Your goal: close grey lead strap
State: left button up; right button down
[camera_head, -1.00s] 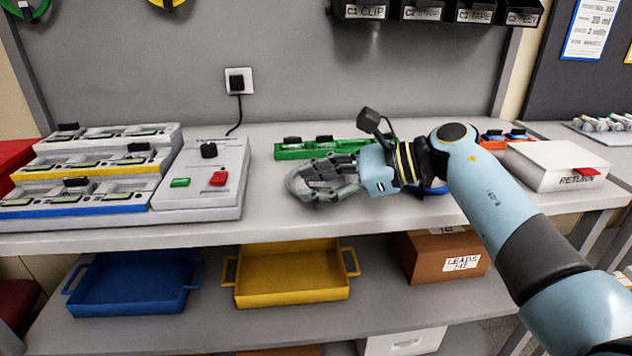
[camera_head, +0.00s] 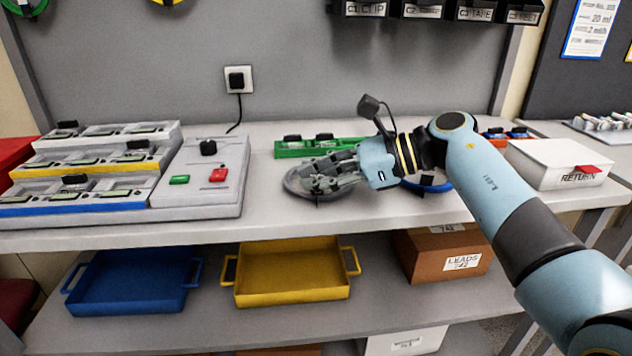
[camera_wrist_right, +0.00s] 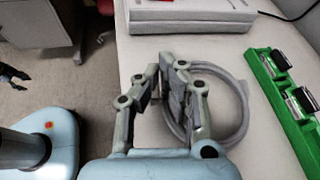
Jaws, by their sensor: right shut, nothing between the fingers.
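The grey lead (camera_head: 296,184) lies coiled on the bench, left of the blue coil (camera_head: 428,184). In the right wrist view the grey lead (camera_wrist_right: 238,98) loops out to the right of my fingers. My right gripper (camera_head: 318,184) is over the coil, its fingers shut with nothing held. In the right wrist view the right gripper (camera_wrist_right: 172,68) covers the coil's left part. The strap cannot be made out clearly; a small dark bit shows at the coil's front edge. A dark hand, seemingly my left gripper (camera_wrist_right: 12,76), shows at the left edge there.
A green holder (camera_head: 292,149) with dark clips stands just behind the coil. A grey test box (camera_head: 212,160) with buttons is left, a white RETURN box (camera_head: 548,163) right. The bench front between test box and coil is clear. Trays and a LEADS box sit below.

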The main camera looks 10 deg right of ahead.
jog(key=m+g+b, duration=0.1)
jog(key=w+m+g+b, duration=0.1)
jog(key=b, duration=0.1)
jog(key=shift+w+d+f+m, duration=0.15)
jog(key=shift+w+f+m, duration=0.05)
jog(key=shift+m, duration=0.2)
jog(key=shift+w+m+g+y+b, duration=0.15)
jog(key=shift+m+g+y+b, duration=0.15)
jog(key=shift+m+b, duration=0.2)
jog(key=shift+r, duration=0.1)
jog(key=c, duration=2)
grip_release()
jog(key=o, duration=0.5)
jog(key=shift+c, duration=0.2)
jog(key=shift+d+r, duration=0.1)
jog(key=shift+d, duration=0.15)
jog(key=v, duration=1.1)
jog(key=shift+d+r, duration=0.1)
jog(key=shift+d, duration=0.15)
